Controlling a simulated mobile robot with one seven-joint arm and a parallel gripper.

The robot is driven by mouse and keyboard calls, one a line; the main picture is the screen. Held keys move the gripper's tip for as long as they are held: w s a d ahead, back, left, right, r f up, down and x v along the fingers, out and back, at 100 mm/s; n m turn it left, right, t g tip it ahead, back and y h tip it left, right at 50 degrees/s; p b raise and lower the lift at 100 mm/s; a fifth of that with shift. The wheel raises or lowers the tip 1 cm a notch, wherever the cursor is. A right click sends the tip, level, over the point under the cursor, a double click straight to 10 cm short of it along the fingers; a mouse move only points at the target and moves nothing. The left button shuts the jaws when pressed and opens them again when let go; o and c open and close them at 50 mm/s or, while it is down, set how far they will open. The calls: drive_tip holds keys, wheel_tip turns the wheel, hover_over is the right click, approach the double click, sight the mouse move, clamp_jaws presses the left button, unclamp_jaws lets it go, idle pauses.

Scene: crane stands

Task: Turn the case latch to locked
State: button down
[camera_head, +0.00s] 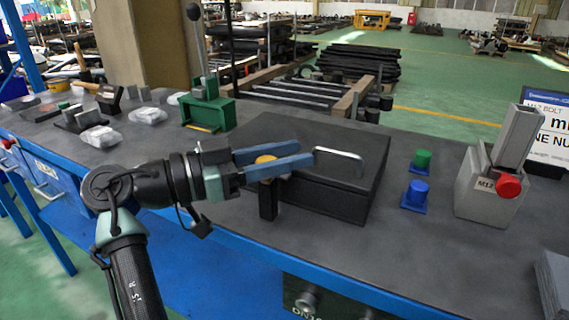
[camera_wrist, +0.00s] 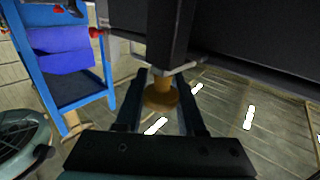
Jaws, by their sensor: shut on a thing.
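The black case (camera_head: 325,190) sits on the workbench, with a pale handle (camera_head: 340,157) on its lid. A yellow latch knob (camera_head: 265,159) is at the case's front left, by a dark upright block (camera_head: 268,203). In the wrist view the knob (camera_wrist: 160,95) shows as a round orange-brown piece between the fingers, below the dark block (camera_wrist: 158,30). My gripper (camera_head: 300,153) has blue fingers and reaches in from the left. It is shut on the latch knob; the fingers hide part of it. I cannot tell the latch's angle or any lock marking.
A green fixture with a lever (camera_head: 208,105) stands behind left. Green (camera_head: 422,160) and blue (camera_head: 416,194) pieces and a grey block with a red knob (camera_head: 490,190) stand to the right. The bench's blue front edge (camera_head: 250,240) runs below my gripper.

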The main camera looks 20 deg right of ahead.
drive_tip(key=shift+s+m+g, duration=0.1)
drive_tip(key=shift+m+g, duration=0.4)
drive_tip(key=shift+g, duration=0.2)
drive_tip(key=c, duration=0.5)
unclamp_jaws()
drive_tip(key=shift+a, duration=0.1)
drive_tip(key=w+a, duration=0.1)
drive_tip(key=a, duration=1.1)
drive_tip(key=shift+w+a+p, duration=0.25)
drive_tip(key=shift+a+p, duration=0.1)
